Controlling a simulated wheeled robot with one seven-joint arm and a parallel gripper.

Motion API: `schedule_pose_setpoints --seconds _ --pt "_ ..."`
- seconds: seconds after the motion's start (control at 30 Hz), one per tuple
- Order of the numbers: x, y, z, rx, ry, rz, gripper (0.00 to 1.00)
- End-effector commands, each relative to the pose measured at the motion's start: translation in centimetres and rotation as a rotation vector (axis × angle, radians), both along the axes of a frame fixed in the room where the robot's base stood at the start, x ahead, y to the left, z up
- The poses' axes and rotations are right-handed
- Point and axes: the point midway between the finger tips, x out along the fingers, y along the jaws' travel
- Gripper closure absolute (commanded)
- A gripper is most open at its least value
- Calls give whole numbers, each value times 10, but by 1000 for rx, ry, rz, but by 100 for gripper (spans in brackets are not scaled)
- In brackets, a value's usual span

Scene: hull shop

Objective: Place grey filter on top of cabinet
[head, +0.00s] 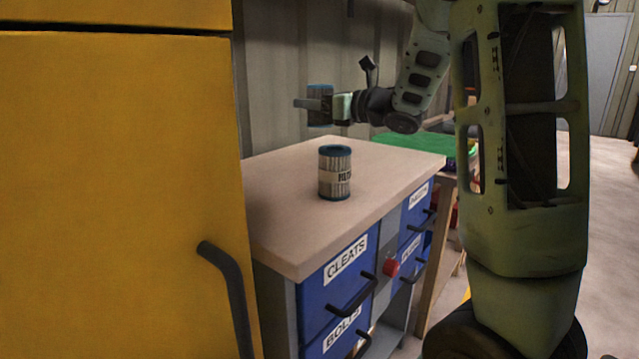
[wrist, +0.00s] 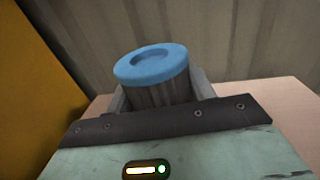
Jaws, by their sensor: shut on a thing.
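My gripper (head: 318,104) is shut on a grey filter (head: 320,91) with blue ends, held upright above the back of a drawer cabinet. In the wrist view the filter's blue cap (wrist: 152,63) and grey body sit between the fingers. The drawer cabinet (head: 275,205) has a pale, flat top and blue drawers labelled CLEATS and BOLTS. A second filter (head: 336,178), lighter and pleated with blue ends and a pale label band, stands upright on that top. The held filter appears clear of the top and apart from the second one.
A tall yellow cabinet (head: 120,170) with a dark handle (head: 228,285) stands close on the left. A corrugated wall (head: 275,80) rises behind. A green surface (head: 425,146) lies beyond the drawer cabinet. The top has bare room around the standing filter.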

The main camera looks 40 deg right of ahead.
Motion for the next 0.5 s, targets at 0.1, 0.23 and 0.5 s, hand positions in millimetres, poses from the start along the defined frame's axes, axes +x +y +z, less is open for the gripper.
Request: schedule_pose_setpoints --seconds 0.1,0.23,0.5 --pt "0 0 -20 0 2 0 72" --pt "0 0 -45 2 4 0 72" --pt "0 0 -69 0 1 -1 72"
